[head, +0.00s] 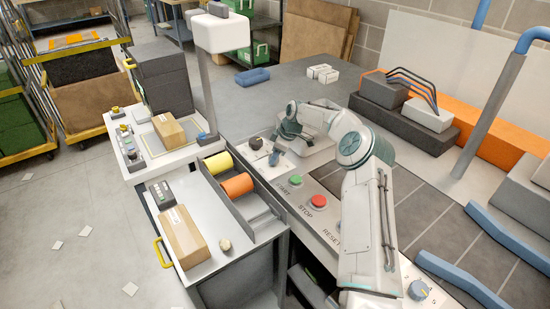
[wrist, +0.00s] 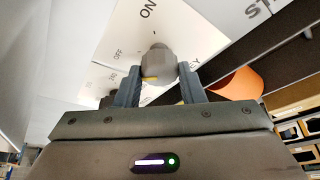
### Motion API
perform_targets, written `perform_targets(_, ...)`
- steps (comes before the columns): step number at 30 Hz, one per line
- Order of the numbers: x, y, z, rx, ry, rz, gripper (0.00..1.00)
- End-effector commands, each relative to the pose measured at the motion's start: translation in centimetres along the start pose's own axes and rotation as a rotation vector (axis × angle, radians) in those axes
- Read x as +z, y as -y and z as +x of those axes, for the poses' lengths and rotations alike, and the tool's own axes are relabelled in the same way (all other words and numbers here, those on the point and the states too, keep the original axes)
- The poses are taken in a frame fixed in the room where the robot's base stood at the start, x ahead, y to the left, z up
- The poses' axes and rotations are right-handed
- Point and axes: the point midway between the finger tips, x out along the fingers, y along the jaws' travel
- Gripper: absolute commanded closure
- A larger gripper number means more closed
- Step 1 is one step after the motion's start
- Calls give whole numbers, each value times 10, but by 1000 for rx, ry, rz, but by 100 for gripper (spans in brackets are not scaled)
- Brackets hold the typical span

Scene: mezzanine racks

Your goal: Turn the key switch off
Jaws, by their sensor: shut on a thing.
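In the head view my gripper (head: 275,155) reaches down to the panel's far end and hides the key switch there.
A dark knob (head: 256,143) stands just left of my gripper. Yellow (head: 218,165) and orange (head: 237,185) rolls lie in a tray alongside.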

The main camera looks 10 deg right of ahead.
Motion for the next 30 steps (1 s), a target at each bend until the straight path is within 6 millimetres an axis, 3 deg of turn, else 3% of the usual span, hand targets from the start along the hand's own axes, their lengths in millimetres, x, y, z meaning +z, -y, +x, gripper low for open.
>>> perform_targets(23,0,-1,-1,-37,2,-94,87)
perform_targets(24,0,-1,-1,-36,2,-94,56)
perform_targets(25,0,-1,-1,-36,2,-94,48)
perform_targets(26,0,-1,-1,-37,2,-94,42)
perform_targets(30,0,-1,0,-37,2,-93,42)
